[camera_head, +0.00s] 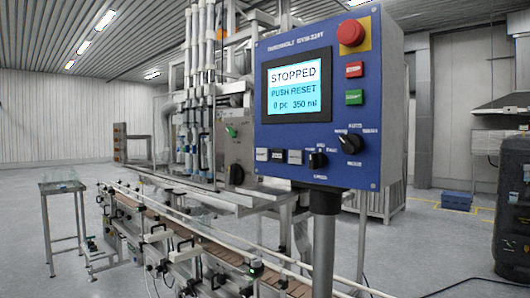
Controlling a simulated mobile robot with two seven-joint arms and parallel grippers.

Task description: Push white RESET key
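Below the screen is a row of three small keys. The left key (262,154) and the right key (295,157) look whitish, and the middle key (277,155) looks dark. Their lettering is too small to read, so I cannot tell which is RESET. Neither of my grippers is in view.
The panel also has a red mushroom button (351,33), a red key (354,70), a green key (354,97) and two black knobs (348,142) (317,160). A conveyor (190,243) with filler tubes runs behind it.

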